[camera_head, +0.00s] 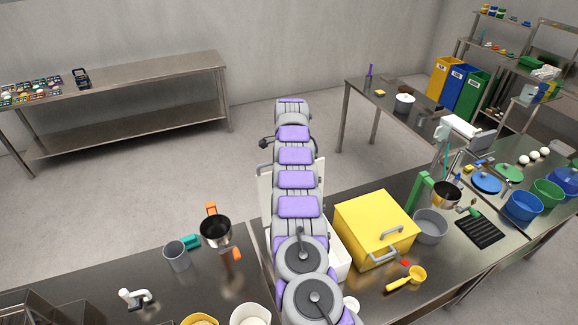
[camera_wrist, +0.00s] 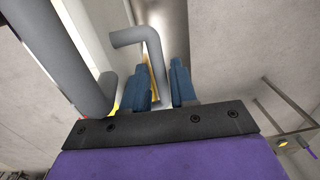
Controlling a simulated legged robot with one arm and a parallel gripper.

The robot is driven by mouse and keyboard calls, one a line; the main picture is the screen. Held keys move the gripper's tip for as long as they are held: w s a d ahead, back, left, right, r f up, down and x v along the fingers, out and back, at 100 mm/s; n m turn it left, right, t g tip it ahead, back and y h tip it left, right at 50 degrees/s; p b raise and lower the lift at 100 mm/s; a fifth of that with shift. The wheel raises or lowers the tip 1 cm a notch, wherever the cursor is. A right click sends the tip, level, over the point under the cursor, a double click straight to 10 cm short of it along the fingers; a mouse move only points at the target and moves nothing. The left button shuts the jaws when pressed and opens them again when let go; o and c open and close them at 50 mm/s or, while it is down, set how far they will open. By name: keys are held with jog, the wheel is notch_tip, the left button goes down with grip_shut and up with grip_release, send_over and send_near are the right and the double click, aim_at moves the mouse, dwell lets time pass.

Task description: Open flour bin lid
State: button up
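The white flour bin (camera_head: 341,262) stands on the steel counter, mostly hidden behind my arm. A white panel (camera_head: 265,187), which looks like its lid, rises upright behind my arm. In the wrist view, the two blue fingers of my gripper (camera_wrist: 160,82) stand on either side of a bent grey handle bar (camera_wrist: 153,52). The bar runs down between the fingers with little room on each side. I cannot tell whether the fingers press on it. My arm hides my gripper in the head view.
A yellow box (camera_head: 372,222) with grey handles stands right of the bin. A yellow scoop (camera_head: 408,279) lies in front of it. A grey pan (camera_head: 431,225) is further right. A steel pot (camera_head: 215,231) and grey cup (camera_head: 177,256) stand to the left. The floor beyond the counter is clear.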

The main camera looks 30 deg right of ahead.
jog(key=shift+d+r, duration=0.15)
jog(key=shift+r, duration=0.1)
notch_tip(320, 180, up, 11)
jog(key=p, duration=0.5)
jog(key=shift+s+r+p, duration=0.2)
jog(key=shift+p, duration=0.15)
dwell(0.4)
